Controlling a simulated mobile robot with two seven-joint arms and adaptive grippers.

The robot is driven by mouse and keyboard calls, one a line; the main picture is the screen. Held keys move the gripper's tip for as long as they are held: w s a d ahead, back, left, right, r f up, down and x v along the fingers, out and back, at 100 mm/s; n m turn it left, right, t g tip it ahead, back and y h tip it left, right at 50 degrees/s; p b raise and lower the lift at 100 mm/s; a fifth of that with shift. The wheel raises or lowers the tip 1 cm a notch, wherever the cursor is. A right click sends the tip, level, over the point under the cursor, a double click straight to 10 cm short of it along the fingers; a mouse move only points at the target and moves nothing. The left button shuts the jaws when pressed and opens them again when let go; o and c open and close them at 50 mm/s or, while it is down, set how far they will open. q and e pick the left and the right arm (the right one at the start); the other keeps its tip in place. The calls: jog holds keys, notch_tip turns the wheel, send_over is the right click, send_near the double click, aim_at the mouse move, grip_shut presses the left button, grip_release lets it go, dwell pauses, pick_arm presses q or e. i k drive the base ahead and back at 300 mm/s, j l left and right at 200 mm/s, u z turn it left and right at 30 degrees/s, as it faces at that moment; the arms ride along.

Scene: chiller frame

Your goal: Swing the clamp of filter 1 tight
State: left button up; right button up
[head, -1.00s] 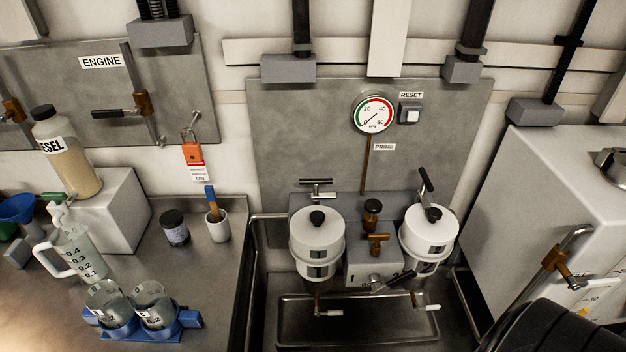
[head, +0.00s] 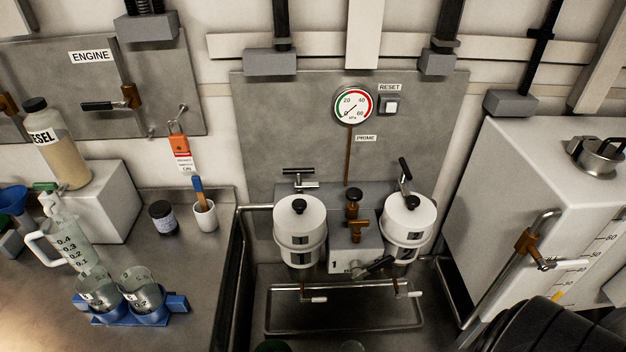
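Filter 1 is the left white canister (head: 300,232) on the grey filter head, whose front carries a "1" plate (head: 334,265). A round black knob (head: 299,206) sits on its lid. Its clamp (head: 298,183) appears as a dark and silver T-shaped handle behind the lid, lying about level. The right canister (head: 409,226) has a similar lid, with its black clamp handle (head: 405,170) standing up and tilted. Neither gripper is in view, and nothing touches either canister.
A metal drip tray (head: 345,316) lies below the filters. A black lever (head: 374,267) sticks out from the filter head. A white tank (head: 545,200) with a pipe and valve stands right. Beakers in a blue holder (head: 175,303) stand on the left bench. A dark rounded shape fills the bottom right.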

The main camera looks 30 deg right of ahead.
aim_at(299, 185)
jog(key=k+z, duration=0.15)
jog(key=z, duration=0.35)
jog(key=k+l+z, duration=0.1)
jog(key=z, duration=0.35)
